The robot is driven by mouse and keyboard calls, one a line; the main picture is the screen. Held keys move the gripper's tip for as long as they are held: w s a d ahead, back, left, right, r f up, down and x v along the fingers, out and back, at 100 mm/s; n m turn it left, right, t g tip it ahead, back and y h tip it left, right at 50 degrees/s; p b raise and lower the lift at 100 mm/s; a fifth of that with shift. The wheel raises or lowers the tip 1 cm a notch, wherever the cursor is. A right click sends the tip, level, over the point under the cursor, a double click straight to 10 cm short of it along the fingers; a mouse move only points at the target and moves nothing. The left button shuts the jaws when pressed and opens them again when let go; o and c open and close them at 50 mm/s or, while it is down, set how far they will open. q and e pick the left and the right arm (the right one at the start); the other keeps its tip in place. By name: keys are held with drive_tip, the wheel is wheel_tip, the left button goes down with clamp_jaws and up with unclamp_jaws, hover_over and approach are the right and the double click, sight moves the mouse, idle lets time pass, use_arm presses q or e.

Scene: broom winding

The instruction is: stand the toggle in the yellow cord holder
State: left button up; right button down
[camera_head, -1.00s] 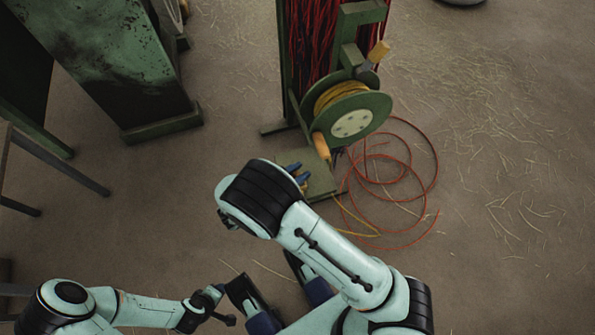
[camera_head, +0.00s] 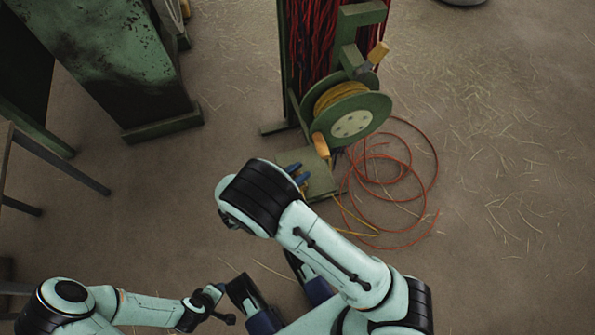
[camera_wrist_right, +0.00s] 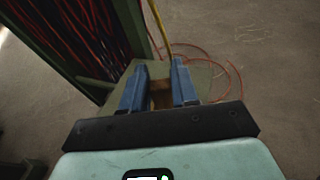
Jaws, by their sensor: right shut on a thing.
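My right gripper (camera_head: 299,172) reaches over the low green plate at the foot of the reel stand, its blue fingers pointing away from me. In the right wrist view, the gripper (camera_wrist_right: 160,80) is shut on a brownish wooden piece, likely the toggle (camera_wrist_right: 162,97), low between the fingers. A yellow cord (camera_wrist_right: 157,25) runs up from near the fingertips. I cannot make out the yellow cord holder for certain; the fingers and arm cover part of the plate. My left gripper (camera_head: 222,305) is at the lower left, far from the plate; its jaws are unclear.
A green reel (camera_head: 352,123) wound with yellow cord, with wooden handles, stands beyond the plate (camera_head: 322,183). Red strands (camera_head: 310,45) hang behind it. Loose red cord coils (camera_head: 405,190) lie on the floor at right. A green machine (camera_head: 115,65) stands at upper left.

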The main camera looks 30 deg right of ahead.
drive_tip(key=shift+f, duration=0.6)
drive_tip(key=c, duration=1.1)
unclamp_jaws()
drive_tip(key=shift+c, duration=0.2)
drive_tip(key=p+v, duration=0.1)
drive_tip(key=v, duration=1)
